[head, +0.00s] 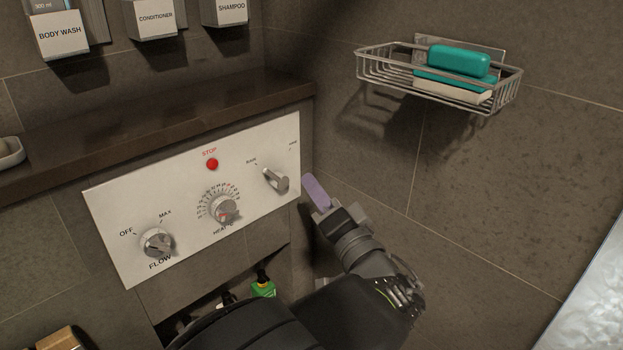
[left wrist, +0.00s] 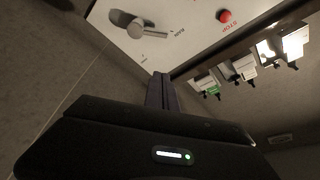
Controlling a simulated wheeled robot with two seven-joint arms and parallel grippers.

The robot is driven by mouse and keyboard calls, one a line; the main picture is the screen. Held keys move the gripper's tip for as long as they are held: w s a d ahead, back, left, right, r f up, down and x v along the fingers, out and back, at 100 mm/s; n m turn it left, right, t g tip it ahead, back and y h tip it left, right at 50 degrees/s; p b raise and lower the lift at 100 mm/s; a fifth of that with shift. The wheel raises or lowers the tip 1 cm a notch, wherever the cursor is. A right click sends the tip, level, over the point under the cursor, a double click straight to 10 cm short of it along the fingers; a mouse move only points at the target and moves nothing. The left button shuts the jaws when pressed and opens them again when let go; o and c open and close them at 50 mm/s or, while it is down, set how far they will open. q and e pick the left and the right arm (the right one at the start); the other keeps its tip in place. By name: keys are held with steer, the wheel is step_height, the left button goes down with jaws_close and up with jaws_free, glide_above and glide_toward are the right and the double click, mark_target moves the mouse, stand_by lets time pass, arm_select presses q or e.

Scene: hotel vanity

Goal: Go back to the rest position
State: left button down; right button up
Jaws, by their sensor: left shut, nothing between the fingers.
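My left gripper (head: 316,192) is shut with nothing between its fingers. In the head view it is in front of the wall, just right of the white control panel's right edge, close to the lever. In the left wrist view its shut fingers (left wrist: 161,92) point toward the panel (left wrist: 180,45). The panel (head: 120,215) carries a flow knob (head: 156,242), a heat dial (head: 224,208), a red stop button (head: 212,163) and a lever (head: 275,181). The lever also shows in the left wrist view (left wrist: 135,26). My right gripper is not in view.
A wire basket (head: 375,68) with teal soap (head: 458,60) hangs on the right wall above my arm. A dark ledge (head: 150,120) runs above the panel, with dispensers (head: 62,38) over it. A recess below the panel holds a green bottle (head: 263,289).

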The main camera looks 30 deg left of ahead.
arm_select(q)
steer(key=s+a+f+m+g+h, duration=0.1)
steer(key=a+f+g+h, duration=0.15)
steer(key=f, duration=0.75)
steer(key=s+a+f+m+g+h, duration=0.1)
steer(key=f+m+g+h, duration=0.15)
steer(key=f, duration=0.75)
steer(key=s+d+f+g+h, duration=0.25)
steer(key=s+f, duration=0.25)
steer(key=f, duration=0.4)
steer(key=s+d+f+g+h, duration=0.1)
steer(key=s+f+g+h, duration=0.3)
steer(key=f, duration=0.6)
steer(key=s+d+f+g+h, duration=0.2)
steer(key=s+d+f+h, duration=0.3)
steer(key=s+d+f, duration=0.6)
steer(key=d+f+n+t+h, duration=0.3)
steer(key=d+f+n+h, duration=0.2)
steer(key=d, duration=0.6)
step_height(320, 180, up, 21)
steer(key=w+p, duration=0.1)
steer(key=p, duration=1.9)
steer(key=shift+a+f, duration=0.15)
